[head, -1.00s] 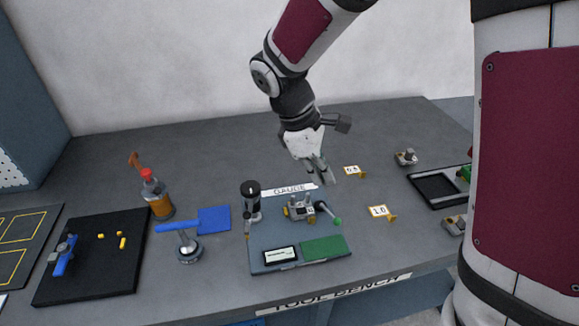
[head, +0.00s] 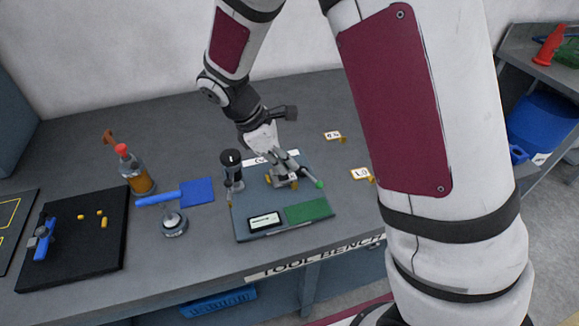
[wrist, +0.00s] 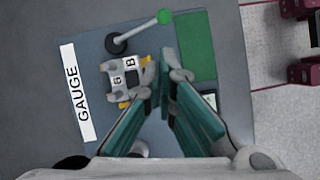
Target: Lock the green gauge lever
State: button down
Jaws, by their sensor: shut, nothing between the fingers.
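The green-tipped lever (head: 319,184) stands at the right of the gauge fixture on a grey-blue plate (head: 242,204). In the wrist view its green knob (wrist: 165,16) is at the top, with a rod running down-left to a dark round pivot (wrist: 116,43). The grey gauge block (wrist: 128,78) with white "6" and "B" labels and yellow parts sits beside the pivot. My gripper (head: 289,170) is shut and empty, over or close to the block. In the wrist view my fingers (wrist: 165,78) are right of the block, apart from the green knob. Contact with the block cannot be told.
A green pad (head: 307,211) and a small display (head: 264,221) lie at the plate's front. A black-topped cylinder (head: 231,170) stands left of the block. Yellow-marked tags (head: 360,174) lie right. A bottle (head: 138,174) and blue bar (head: 158,198) are left.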

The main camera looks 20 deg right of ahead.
aim_at(309, 176)
jog(key=x, duration=0.8)
jog(key=shift+d+f, duration=0.1)
jog(key=shift+f, duration=0.05)
